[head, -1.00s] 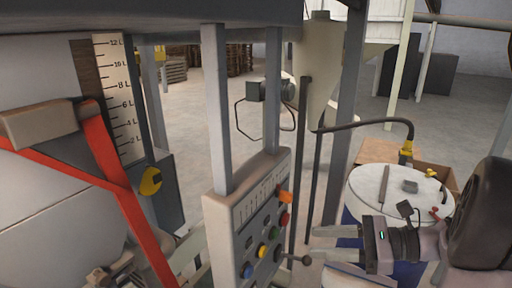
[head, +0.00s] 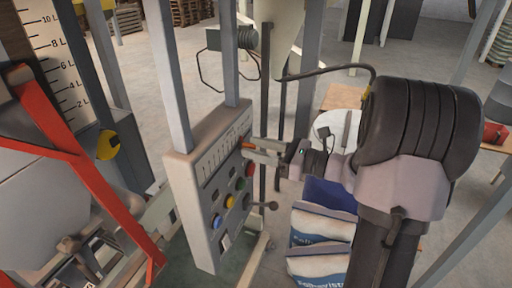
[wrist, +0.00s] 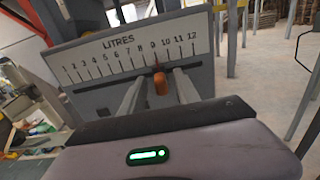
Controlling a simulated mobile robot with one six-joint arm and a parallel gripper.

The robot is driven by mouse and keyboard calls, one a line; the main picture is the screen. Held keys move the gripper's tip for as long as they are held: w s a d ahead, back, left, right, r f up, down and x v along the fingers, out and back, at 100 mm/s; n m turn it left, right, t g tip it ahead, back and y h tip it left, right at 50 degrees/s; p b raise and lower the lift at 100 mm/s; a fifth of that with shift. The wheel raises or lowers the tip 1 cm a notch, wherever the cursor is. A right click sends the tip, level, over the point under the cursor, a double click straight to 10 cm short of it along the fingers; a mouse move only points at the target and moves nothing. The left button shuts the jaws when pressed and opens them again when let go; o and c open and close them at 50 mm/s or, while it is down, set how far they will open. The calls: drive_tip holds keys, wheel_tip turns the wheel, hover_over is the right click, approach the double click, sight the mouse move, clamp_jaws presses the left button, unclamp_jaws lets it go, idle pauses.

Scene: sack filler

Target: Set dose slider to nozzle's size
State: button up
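The grey control panel (head: 180,185) stands in the middle of the head view. Its LITRES scale (wrist: 125,50), marked 1 to 12, faces the wrist camera. The orange slider knob (wrist: 160,84) sits on the dark slot, with its thin pointer close to the 9 mark; the exact reading is hard to tell. The knob also shows in the head view (head: 247,145). My gripper (wrist: 158,80) is open, one finger on each side of the knob, with visible gaps. It reaches the panel from the right in the head view (head: 249,150). I cannot make out the nozzle or its size.
Below the slider are several coloured buttons (head: 230,201) and a black ball-ended lever (head: 272,206). Red bars (head: 95,170) and a litre gauge (head: 60,65) stand left. Filled sacks (head: 320,265) lie below my arm. Grey posts (head: 165,70) rise from the panel.

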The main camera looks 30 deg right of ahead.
drive_tip(key=shift+w+a, duration=0.1)
drive_tip(key=shift+w, duration=0.05)
clamp_jaws()
idle(1.4)
